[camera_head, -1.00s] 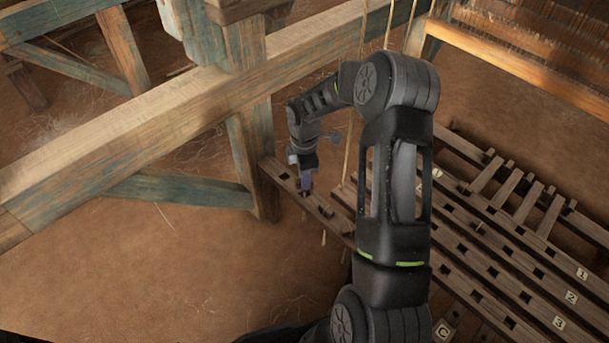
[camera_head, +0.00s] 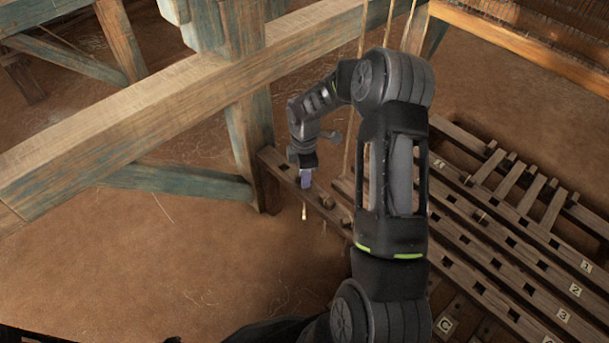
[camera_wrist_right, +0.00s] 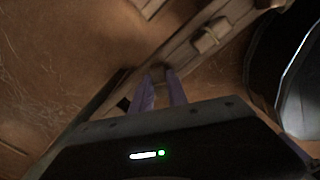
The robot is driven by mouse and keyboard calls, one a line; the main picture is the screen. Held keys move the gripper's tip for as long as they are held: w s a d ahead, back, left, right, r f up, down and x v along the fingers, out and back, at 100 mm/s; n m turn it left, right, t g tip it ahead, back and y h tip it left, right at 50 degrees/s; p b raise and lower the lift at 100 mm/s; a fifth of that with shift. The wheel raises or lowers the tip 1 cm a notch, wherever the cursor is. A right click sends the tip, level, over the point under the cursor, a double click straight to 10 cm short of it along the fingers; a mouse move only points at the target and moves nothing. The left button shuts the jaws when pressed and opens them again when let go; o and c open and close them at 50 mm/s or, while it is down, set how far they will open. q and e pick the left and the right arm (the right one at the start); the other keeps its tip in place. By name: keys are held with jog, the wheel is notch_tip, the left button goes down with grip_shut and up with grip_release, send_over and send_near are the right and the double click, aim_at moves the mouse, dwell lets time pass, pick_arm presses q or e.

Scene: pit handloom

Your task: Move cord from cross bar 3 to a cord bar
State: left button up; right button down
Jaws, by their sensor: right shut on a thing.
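My right gripper (camera_head: 306,182) is at the near edge of a wooden bar with square holes (camera_head: 332,208). This bar runs toward the tag C (camera_head: 445,325), but my arm hides part of it. In the right wrist view the two purple fingers (camera_wrist_right: 160,92) are close together at the bar's edge, shut on a small, dark thing. A thin pale piece (camera_head: 304,212), perhaps cord, shows just below the fingertips. The bar tagged 3 (camera_head: 564,315) lies to the right, partly behind my arm. My left gripper is not in view.
Bars tagged 1 (camera_head: 586,267) and 2 (camera_head: 575,290) lie at the right. Thin cords (camera_head: 361,100) hang near my arm. The earth floor (camera_head: 150,270) at the left is clear.

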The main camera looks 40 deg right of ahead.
jog(key=c, duration=1.2)
grip_release()
jog(key=shift+c, duration=0.2)
notch_tip(320, 180, up, 7)
jog(key=shift+f+p, duration=0.15)
jog(key=shift+p, duration=1.1)
jog(key=shift+r, duration=0.55)
notch_tip(320, 180, up, 7)
jog(key=p, duration=0.6)
